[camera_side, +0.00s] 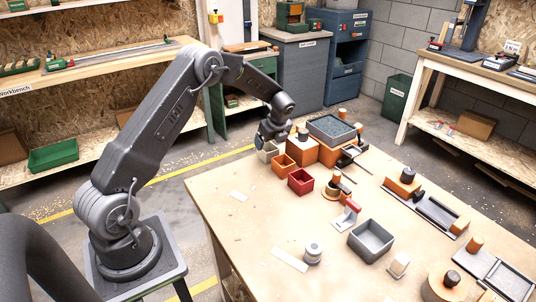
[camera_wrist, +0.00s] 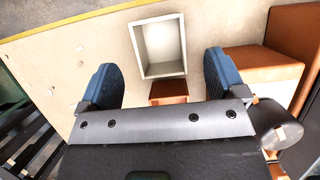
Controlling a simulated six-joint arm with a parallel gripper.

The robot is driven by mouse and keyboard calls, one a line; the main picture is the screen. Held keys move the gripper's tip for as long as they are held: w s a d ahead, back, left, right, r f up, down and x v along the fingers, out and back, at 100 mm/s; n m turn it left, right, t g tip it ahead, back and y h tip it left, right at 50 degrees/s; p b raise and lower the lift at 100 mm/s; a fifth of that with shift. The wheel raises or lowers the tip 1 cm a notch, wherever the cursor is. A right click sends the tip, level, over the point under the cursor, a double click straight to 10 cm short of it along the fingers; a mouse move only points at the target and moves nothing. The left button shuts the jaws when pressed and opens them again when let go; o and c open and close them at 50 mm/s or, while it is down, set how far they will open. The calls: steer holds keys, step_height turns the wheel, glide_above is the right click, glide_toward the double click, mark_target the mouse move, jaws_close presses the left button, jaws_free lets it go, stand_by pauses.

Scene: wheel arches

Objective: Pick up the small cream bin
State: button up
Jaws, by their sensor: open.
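The small cream bin (camera_wrist: 142,50) is an open-topped rectangular box, empty inside, at the top middle of the wrist view. In the side view the cream bin (camera_side: 266,153) stands at the table's far left corner, partly hidden by my gripper (camera_side: 271,138). In the wrist view my gripper (camera_wrist: 164,80) is open, with its two blue fingers spread to the left and right. The bin shows between and beyond the fingertips, and nothing is held.
An orange bin (camera_side: 284,165) stands beside the cream bin, with a red bin (camera_side: 300,183) nearer the front. A wooden block (camera_side: 326,152) bearing a grey tray (camera_side: 332,128) is to the right. The table's left front area is mostly clear.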

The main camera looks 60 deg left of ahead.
mark_target(267, 150)
steer(key=shift+x, duration=3.15)
steer(key=c, duration=1)
steer(key=shift+r, duration=0.1)
